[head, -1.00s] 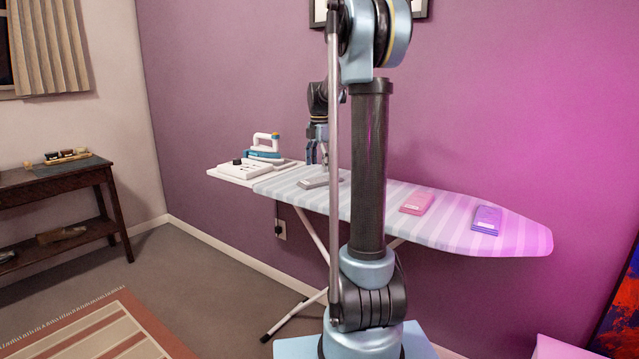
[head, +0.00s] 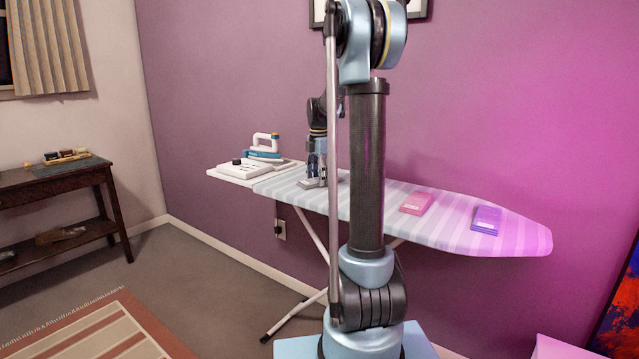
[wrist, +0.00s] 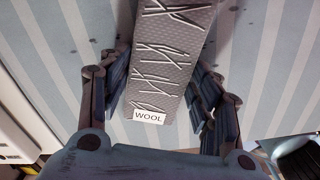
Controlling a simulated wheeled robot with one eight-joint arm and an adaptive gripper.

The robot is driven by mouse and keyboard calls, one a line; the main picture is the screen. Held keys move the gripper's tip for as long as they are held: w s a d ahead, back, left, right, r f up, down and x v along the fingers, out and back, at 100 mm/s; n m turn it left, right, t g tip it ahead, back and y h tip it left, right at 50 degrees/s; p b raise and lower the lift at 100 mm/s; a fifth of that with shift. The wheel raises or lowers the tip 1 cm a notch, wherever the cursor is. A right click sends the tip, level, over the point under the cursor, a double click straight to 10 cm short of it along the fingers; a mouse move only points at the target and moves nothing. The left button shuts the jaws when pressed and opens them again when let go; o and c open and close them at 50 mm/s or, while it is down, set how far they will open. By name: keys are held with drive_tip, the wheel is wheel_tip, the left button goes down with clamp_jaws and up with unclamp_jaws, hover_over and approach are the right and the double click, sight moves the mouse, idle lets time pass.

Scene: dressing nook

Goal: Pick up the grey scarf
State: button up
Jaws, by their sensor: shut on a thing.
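My gripper (wrist: 163,100) is shut on the scarf, one finger against each long side. In the head view my gripper (head: 316,180) points down at the board, and part of the grey scarf (head: 308,184) shows at its fingertips. I cannot tell whether the scarf is clear of the board.
A white and teal iron (head: 264,150) stands on the board's left end, close to my gripper. A pink folded item (head: 417,203) and a purple one (head: 487,219) lie to the right. A dark side table (head: 60,180) stands far left.

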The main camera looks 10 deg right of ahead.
drive_tip(key=shift+r, duration=0.1)
wheel_tip(320, 180, up, 10)
idle(0.6)
